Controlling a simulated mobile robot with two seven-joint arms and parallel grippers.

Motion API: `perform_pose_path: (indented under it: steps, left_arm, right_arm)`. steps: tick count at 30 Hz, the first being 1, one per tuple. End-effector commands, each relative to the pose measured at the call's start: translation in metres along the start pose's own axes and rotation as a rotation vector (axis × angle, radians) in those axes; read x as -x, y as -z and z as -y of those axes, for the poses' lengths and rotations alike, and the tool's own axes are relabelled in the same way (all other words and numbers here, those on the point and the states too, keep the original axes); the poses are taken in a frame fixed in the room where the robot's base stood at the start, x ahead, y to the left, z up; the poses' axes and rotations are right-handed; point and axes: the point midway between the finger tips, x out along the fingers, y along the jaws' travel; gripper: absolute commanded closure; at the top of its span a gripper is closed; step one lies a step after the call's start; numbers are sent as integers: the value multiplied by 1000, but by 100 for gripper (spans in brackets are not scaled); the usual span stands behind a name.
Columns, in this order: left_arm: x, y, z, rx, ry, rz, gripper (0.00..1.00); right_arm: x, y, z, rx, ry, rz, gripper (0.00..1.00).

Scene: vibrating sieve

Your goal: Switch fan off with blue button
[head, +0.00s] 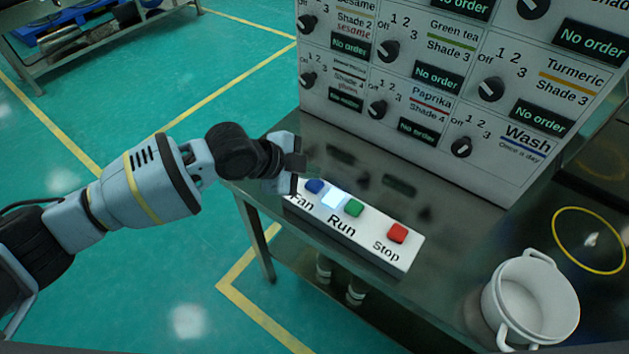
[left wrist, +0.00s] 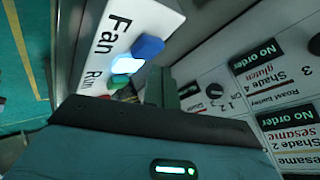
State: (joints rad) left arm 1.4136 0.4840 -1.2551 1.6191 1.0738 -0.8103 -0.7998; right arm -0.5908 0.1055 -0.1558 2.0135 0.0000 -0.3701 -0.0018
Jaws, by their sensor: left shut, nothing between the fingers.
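The blue Fan button (head: 314,186) is on the left end of a white button box (head: 372,246) on the metal table. It also shows in the left wrist view (left wrist: 147,46). A lit white indicator (head: 335,197) sits beside it, glowing also in the left wrist view (left wrist: 127,64). A green Run button (head: 354,208) and a red Stop button (head: 397,232) are further right. My left gripper (head: 298,166) is shut and empty, just above and left of the blue button in the head view. I cannot tell whether it touches the box. My right gripper is not in view.
A grey panel (head: 395,107) with several dials and "No order" displays stands behind the box. A white pot (head: 530,300) stands at the right on the metal table (head: 450,215), near a yellow circle (head: 588,240). The green floor at the left is open.

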Motion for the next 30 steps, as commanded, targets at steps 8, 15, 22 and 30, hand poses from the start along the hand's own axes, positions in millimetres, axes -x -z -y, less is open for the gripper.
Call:
perform_pose_path:
  steps: [8, 15, 22, 30]
  left_arm:
    - [0, 0, 0, 0, 0, 0, 100]
    - [0, 0, 0, 0, 0, 0, 100]
    - [-1, 0, 0, 0, 0, 0, 100]
    - [-6, -4, -5, 1, -1, 0, 100]
  right_arm:
    - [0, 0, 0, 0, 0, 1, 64]
    - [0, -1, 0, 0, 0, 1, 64]
    - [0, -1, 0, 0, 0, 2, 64]
    - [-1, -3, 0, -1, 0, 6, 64]
